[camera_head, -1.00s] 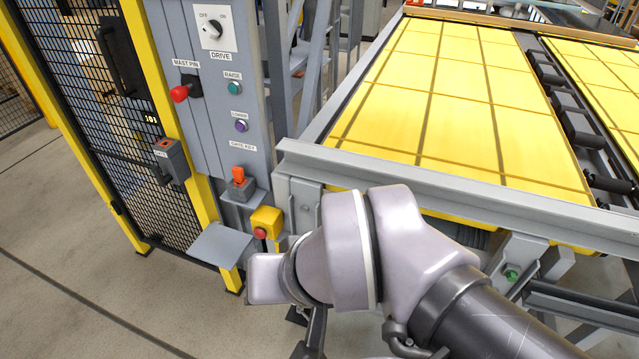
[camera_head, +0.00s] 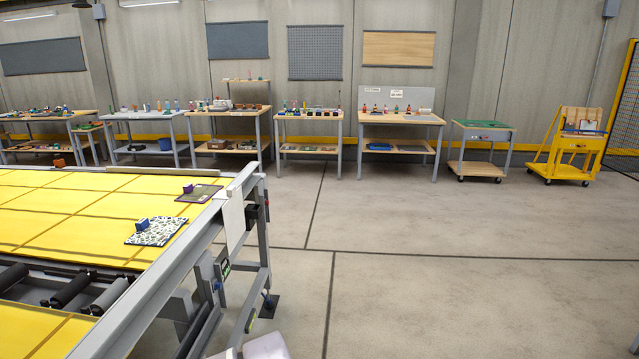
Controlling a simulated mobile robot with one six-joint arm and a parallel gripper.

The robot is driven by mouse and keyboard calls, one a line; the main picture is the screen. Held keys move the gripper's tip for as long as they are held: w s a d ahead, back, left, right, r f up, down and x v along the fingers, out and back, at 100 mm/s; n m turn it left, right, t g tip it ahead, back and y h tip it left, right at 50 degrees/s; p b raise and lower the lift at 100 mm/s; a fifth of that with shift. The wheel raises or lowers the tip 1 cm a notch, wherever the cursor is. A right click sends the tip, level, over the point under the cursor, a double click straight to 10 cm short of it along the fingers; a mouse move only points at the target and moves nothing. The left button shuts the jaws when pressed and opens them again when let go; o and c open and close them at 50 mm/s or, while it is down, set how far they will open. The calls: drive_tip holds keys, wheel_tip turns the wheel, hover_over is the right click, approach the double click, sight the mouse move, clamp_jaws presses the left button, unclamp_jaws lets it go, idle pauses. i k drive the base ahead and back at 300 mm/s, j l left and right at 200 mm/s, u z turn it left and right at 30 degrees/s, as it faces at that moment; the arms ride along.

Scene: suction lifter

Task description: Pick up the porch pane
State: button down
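Two thin flat pieces lie on the yellow table top (camera_head: 60,215), near its right edge. The other is a dark-bordered olive piece (camera_head: 201,193) farther back, with a small purple-blue block (camera_head: 188,188). I cannot tell from this view whether either is the porch pane. My gripper is not in view; only a pale rounded part, probably of my arm, shows at the bottom edge.
A grey rail (camera_head: 165,290) borders the table, with black rollers (camera_head: 70,287) between yellow sections. Several workbenches (camera_head: 400,119) line the back wall. A green-topped cart (camera_head: 482,133) and a yellow cart (camera_head: 565,158) stand at the right. The concrete floor (camera_head: 440,250) between is clear.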

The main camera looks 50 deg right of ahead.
sight(157, 232)
drive_tip(key=z, duration=0.35)
drive_tip(key=i+l+u, duration=0.9)
drive_tip(key=l+u, duration=0.15)
drive_tip(key=l, duration=0.25)
drive_tip(key=i+l+u, duration=0.2)
drive_tip(key=l+u, duration=0.15)
drive_tip(key=l, duration=0.2)
drive_tip(key=i+l+u, duration=0.1)
drive_tip(key=l+u, duration=0.25)
drive_tip(key=l, duration=0.25)
drive_tip(key=l+u, duration=0.35)
drive_tip(key=l, duration=0.3)
drive_tip(key=l+u, duration=0.35)
drive_tip(key=l, duration=0.25)
drive_tip(key=k, duration=0.05)
